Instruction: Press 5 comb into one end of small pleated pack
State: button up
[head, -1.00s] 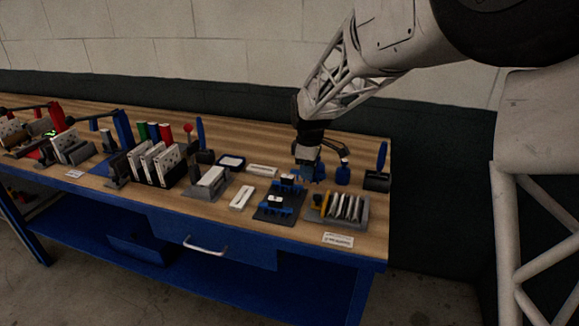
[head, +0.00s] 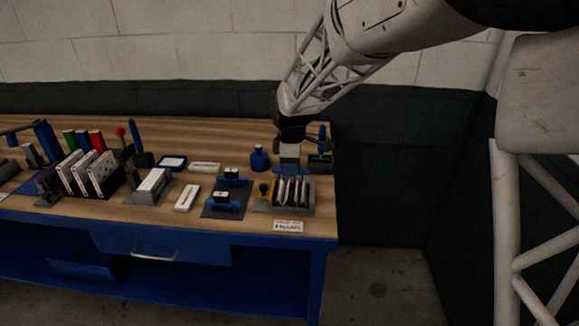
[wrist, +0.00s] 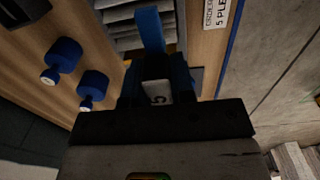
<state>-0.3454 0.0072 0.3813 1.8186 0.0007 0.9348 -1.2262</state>
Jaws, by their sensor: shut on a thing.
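My gripper (head: 290,160) is shut on the blue 5 comb (wrist: 152,30). The comb's pale tag, marked 5 (wrist: 156,92), shows between the jaws in the wrist view. In the head view, my gripper is at the back of a grey rack (head: 308,208) of pale pleated packs (head: 292,190). In the wrist view, the comb's blue end overlaps the packs (wrist: 118,15); I cannot tell whether it touches them. I cannot tell which pack is the small one.
A dark stand (head: 210,211) left of the rack holds two blue pieces with tags. A blue bottle (head: 260,158) is behind it. A label (head: 288,226) is on the table edge before the rack. White boxes (head: 187,198) and a press-like fixture (head: 150,185) are farther left.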

jog(key=shift+f, duration=0.15)
jog(key=shift+f, duration=3.7)
jog(key=shift+f, duration=0.8)
dwell(0.5)
jog(key=shift+r, duration=0.1)
jog(key=shift+r, duration=3.5)
